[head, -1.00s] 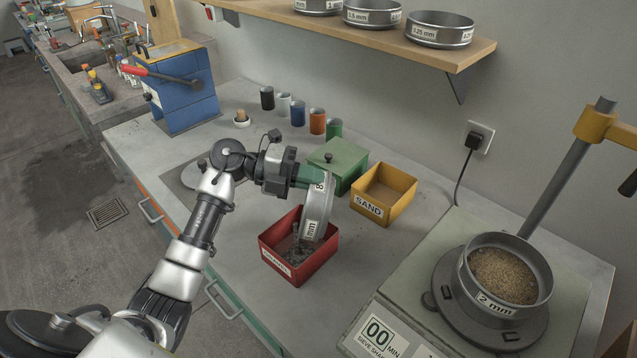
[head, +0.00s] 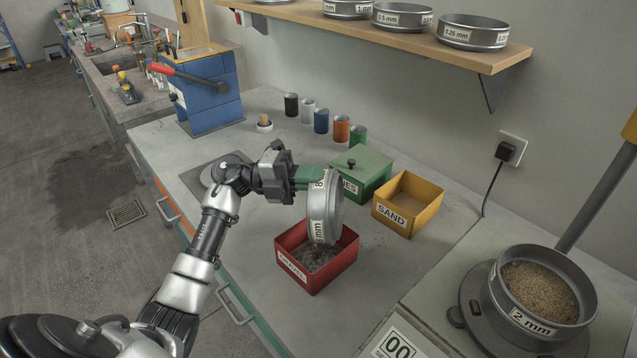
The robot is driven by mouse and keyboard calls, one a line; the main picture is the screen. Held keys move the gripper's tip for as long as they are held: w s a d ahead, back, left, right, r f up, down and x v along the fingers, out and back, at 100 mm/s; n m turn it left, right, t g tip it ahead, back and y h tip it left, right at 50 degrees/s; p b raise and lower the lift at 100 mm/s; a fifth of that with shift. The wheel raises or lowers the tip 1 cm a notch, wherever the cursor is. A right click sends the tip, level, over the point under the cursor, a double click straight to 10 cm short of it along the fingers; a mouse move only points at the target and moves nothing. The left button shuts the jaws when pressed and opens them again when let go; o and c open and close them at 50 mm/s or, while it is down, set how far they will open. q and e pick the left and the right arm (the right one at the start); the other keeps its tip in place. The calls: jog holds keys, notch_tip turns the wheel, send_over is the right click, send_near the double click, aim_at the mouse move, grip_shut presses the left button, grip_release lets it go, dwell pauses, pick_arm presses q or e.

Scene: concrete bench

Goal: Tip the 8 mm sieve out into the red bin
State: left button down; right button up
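The 8 mm sieve (head: 326,212) is a round grey metal sieve. It stands on edge, tipped steeply, over the red bin (head: 307,287), with its lower rim at or just above the bin's opening. My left gripper (head: 310,180), with green fingers, is shut on the sieve's upper left rim. Grey gravel (head: 316,258) lies in the red bin, whose front label seems to read GRAVEL. The sieve's inside is mostly turned away, so I cannot tell whether anything is left in it. My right gripper is not in view.
A yellow SAND bin (head: 408,204) and a lidded green box (head: 365,172) stand close behind the red bin. The sieve shaker at the right carries a 2 mm sieve (head: 539,297) with tan grains. Several coloured cups stand along the wall. A shelf (head: 400,28) with sieves hangs above.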

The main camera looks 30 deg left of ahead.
pick_arm(q)
jog(key=shift+s+a+f+t+h+b, duration=0.2)
jog(key=shift+s+a+f+h+b, duration=0.1)
jog(key=shift+a+h+b, duration=0.6)
jog(key=shift+s+a+f+t+h+b, duration=0.25)
jog(key=shift+a+h+b, duration=0.35)
jog(key=shift+b, duration=0.5)
jog(key=shift+s+a+f+t+h+b, duration=0.15)
jog(key=shift+s+a+h+b, duration=0.3)
jog(key=shift+a+b, duration=0.5)
jog(key=shift+w, duration=0.1)
jog(key=shift+r, duration=0.1)
